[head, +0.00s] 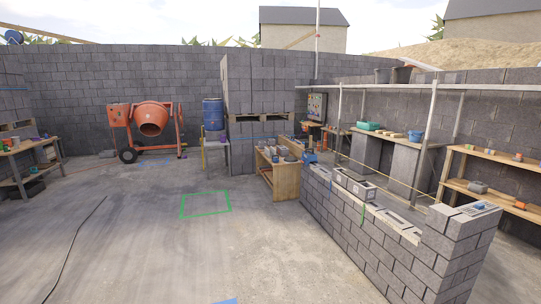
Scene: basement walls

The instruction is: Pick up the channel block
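Neither of my grippers shows in the head view. A low grey block wall (385,260) runs from the middle toward the lower right. Two loose grey blocks with openings, a nearer block (364,191) and a farther block (341,176), sit on its top course. I cannot tell from here which block, if any, is the channel block. A wooden bench (286,184) beyond the wall's far end carries several small grey items, too small to make out.
A green taped rectangle (206,204) marks clear concrete floor at the centre. An orange mixer (152,120), a blue barrel (213,114) and a tall block stack (255,97) stand at the back. Scaffold poles (427,140) and shelves (490,194) stand right. A dark cable (75,240) lies left.

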